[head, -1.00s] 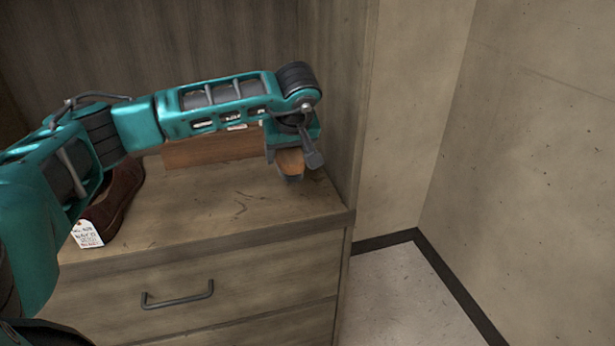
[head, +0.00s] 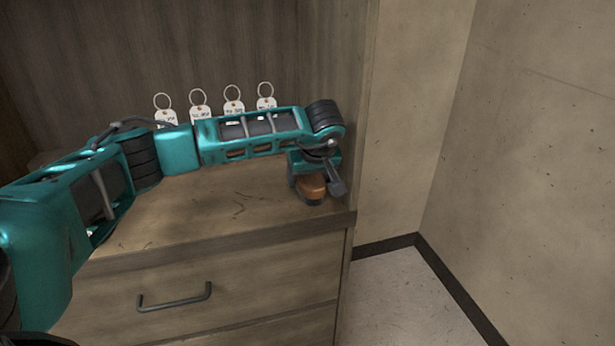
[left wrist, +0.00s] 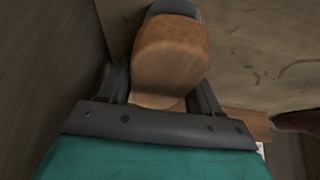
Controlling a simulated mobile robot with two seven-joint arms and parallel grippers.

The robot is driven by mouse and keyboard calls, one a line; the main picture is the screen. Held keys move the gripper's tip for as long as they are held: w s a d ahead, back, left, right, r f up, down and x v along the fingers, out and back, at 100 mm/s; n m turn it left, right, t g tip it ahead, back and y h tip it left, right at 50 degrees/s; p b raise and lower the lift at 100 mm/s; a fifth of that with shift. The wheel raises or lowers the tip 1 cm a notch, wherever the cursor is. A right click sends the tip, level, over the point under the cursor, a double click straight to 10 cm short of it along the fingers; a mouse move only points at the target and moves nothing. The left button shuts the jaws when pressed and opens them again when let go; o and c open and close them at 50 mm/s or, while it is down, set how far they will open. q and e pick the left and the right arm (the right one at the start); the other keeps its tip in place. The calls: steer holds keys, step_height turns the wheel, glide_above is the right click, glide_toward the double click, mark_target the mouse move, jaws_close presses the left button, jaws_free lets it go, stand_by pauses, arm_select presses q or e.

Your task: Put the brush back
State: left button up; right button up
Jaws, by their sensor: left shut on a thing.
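The brush (head: 313,186), with a rounded brown wooden body, is held in my left gripper (head: 311,191) at the right end of the wooden counter top (head: 215,205). The gripper is shut on it, pointing down, close to the cabinet's right side panel. The left wrist view shows the brush (left wrist: 170,55) between the two dark fingers. I cannot tell whether the brush touches the counter. My right gripper is not in view.
Several white tags (head: 234,106) on rings stand behind my left arm. A wooden block (left wrist: 245,122) and part of a brown shoe (left wrist: 298,121) show in the left wrist view. The counter's front middle is clear. A drawer handle (head: 175,299) sticks out below.

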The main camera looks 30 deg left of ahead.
arm_select(q)
steer(key=o, duration=0.5)
steer(key=shift+f, duration=0.2)
steer(key=o, duration=0.4)
steer(key=shift+o, duration=0.2)
steer(key=shift+r, duration=0.1)
steer(key=shift+r, duration=0.3)
steer(key=p+v, duration=0.2)
steer(key=v, duration=0.9)
steer(key=shift+s+d+r, duration=0.2)
steer(key=shift+s+r, duration=0.05)
steer(key=shift+r, duration=0.05)
steer(key=shift+f, duration=0.1)
